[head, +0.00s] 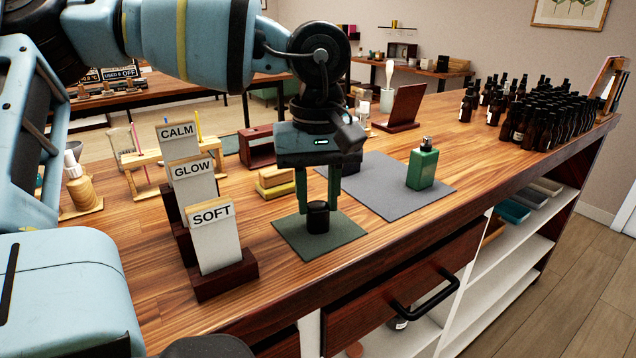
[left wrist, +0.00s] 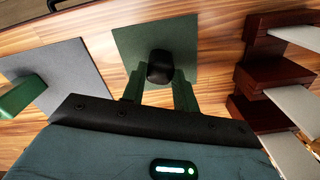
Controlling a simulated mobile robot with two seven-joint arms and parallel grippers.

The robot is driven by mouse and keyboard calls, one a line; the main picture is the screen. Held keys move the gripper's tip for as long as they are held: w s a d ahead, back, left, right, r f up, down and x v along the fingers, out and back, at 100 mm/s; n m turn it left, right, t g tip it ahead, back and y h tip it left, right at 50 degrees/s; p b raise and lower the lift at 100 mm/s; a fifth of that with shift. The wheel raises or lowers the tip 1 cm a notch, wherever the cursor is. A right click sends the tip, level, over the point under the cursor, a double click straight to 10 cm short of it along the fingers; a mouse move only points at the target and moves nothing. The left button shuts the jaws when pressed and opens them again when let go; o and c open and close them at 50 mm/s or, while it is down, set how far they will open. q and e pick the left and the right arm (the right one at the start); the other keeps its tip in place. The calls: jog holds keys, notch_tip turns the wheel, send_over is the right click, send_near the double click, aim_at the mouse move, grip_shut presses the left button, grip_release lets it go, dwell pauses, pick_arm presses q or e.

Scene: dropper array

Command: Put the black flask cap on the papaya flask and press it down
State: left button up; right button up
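The black flask cap (head: 318,217) is upright at the green mat (head: 290,235); whether it rests there or is slightly raised, I cannot tell. My left gripper (head: 318,205) points straight down over it, with one green finger on each side of the cap. The left wrist view also shows the cap (left wrist: 160,67) between the fingertips; whether they grip it is unclear. A green flask (head: 422,168) with a small dark and pale top stands on the grey mat (head: 385,188), to the right. No readable label shows on it. My right gripper is not in view.
Stepped signs reading CALM, GLOW and SOFT (head: 213,240) stand close left of the green mat. Yellow blocks (head: 276,180) lie behind it. Many brown bottles (head: 548,125) crowd the far right. Bare wood lies along the front edge, above the drawer (head: 400,290).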

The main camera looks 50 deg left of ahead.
aim_at(317, 205)
pick_arm(q)
jog(key=shift+r, duration=0.15)
jog(key=shift+r+p, duration=0.5)
jog(key=shift+r, duration=0.05)
jog(key=shift+r+p, duration=1.25)
jog(key=shift+r, duration=0.6)
